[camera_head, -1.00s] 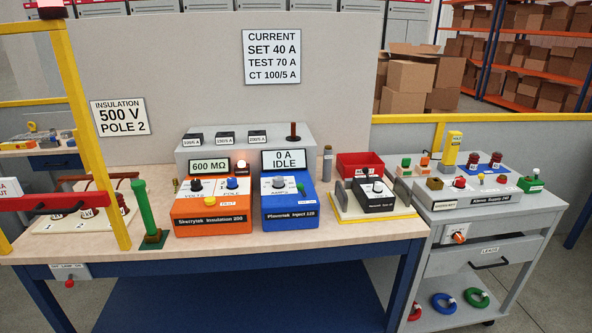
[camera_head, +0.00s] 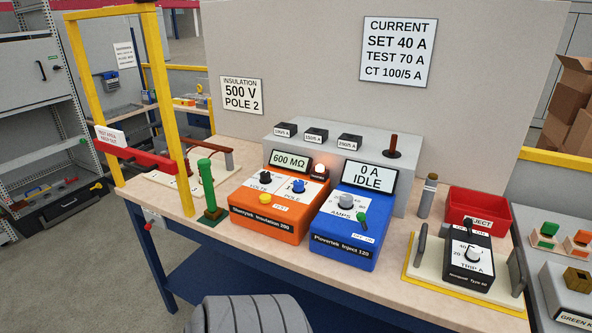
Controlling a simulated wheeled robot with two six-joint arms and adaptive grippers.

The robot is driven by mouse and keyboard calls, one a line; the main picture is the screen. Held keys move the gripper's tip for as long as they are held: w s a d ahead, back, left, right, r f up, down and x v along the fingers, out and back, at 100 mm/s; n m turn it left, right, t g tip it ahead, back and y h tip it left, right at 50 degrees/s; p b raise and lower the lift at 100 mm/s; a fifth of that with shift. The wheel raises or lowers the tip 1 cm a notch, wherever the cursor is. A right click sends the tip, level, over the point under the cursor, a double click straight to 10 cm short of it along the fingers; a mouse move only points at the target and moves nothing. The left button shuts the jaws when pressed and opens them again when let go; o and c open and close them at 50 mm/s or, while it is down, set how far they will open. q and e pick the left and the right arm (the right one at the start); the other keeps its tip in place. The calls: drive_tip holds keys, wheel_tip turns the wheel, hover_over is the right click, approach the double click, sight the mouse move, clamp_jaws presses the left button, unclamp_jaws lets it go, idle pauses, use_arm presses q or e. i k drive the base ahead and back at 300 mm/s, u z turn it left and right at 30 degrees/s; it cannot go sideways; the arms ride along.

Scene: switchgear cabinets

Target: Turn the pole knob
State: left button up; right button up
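The pole knob is a small blue knob (camera_head: 298,185) on the sloped top of the orange insulation tester (camera_head: 268,222), labelled POLE. The black volts knob (camera_head: 265,178) is to its left. A yellow test button (camera_head: 264,197) is in front of them. The tester's display (camera_head: 290,160) reads 600 MΩ. A placard (camera_head: 241,96) behind reads INSULATION 500 V POLE 2. The pole knob's exact setting is too small to read. Neither of my grippers is in view.
The blue current injector (camera_head: 347,236) stands close on the tester's right, its display (camera_head: 369,178) reading 0 A IDLE. A green post (camera_head: 206,188) stands to the tester's left, near a yellow frame (camera_head: 177,110). A red bin (camera_head: 478,208) and a trip unit (camera_head: 472,256) are at right.

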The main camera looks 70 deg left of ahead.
sight(298, 187)
drive_tip(key=u, duration=0.7)
drive_tip(key=i, duration=0.65)
drive_tip(key=u, duration=0.8)
